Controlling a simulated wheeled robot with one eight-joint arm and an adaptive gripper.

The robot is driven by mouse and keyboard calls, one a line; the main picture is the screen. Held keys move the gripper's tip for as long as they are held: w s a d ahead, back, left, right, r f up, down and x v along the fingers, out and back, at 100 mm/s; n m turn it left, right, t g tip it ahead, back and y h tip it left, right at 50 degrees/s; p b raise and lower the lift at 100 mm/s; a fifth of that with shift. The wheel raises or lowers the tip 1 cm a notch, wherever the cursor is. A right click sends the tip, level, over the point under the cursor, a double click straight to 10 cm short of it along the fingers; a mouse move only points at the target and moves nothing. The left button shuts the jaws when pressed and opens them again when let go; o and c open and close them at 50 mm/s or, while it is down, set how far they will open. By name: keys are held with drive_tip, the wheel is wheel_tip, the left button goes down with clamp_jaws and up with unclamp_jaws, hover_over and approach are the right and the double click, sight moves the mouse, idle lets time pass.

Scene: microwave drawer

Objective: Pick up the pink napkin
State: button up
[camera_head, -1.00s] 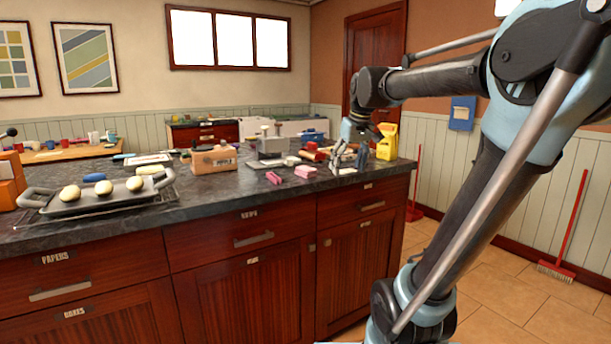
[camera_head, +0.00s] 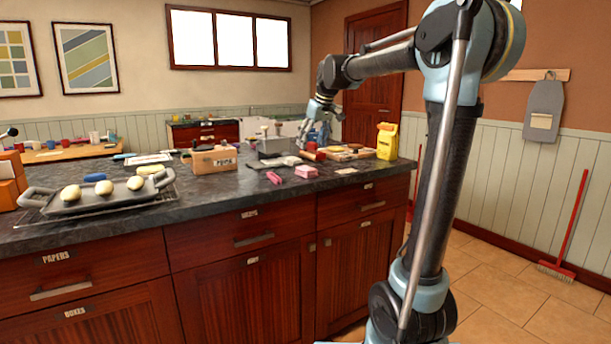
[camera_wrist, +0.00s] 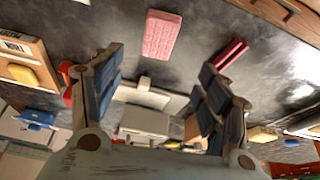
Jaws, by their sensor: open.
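A light pink, flat rectangular piece, which looks like the pink napkin (camera_head: 306,171), lies on the dark counter (camera_head: 225,196) near its front edge. In the wrist view the pink napkin (camera_wrist: 161,36) shows at the top, beyond my fingertips and roughly centred between them. A narrower, deeper pink item (camera_head: 274,177) lies beside it; the wrist view shows that item (camera_wrist: 232,54) right of the napkin. My gripper (camera_head: 318,124) is above the counter, behind and higher than the napkin. In the wrist view my gripper (camera_wrist: 162,60) has its fingers wide apart with nothing held.
A wooden box (camera_head: 214,159) and a metal container (camera_head: 273,147) stand left of my gripper. A tray (camera_head: 62,207) with pale oval pieces is at the left. The counter around the napkin is mostly clear.

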hover_over(307, 168)
drive_tip(key=s, duration=0.1)
drive_tip(key=f, duration=0.5)
drive_tip(key=shift+s+d+f, duration=0.15)
drive_tip(key=shift+d+f, duration=0.15)
drive_tip(key=shift+d, duration=0.1)
drive_tip(key=shift+d+x, duration=0.15)
drive_tip(key=shift+x, duration=1.25)
drive_tip(key=shift+d+x, duration=0.15)
drive_tip(key=shift+x, duration=1.25)
drive_tip(key=shift+s, duration=0.15)
drive_tip(key=c, duration=1.1)
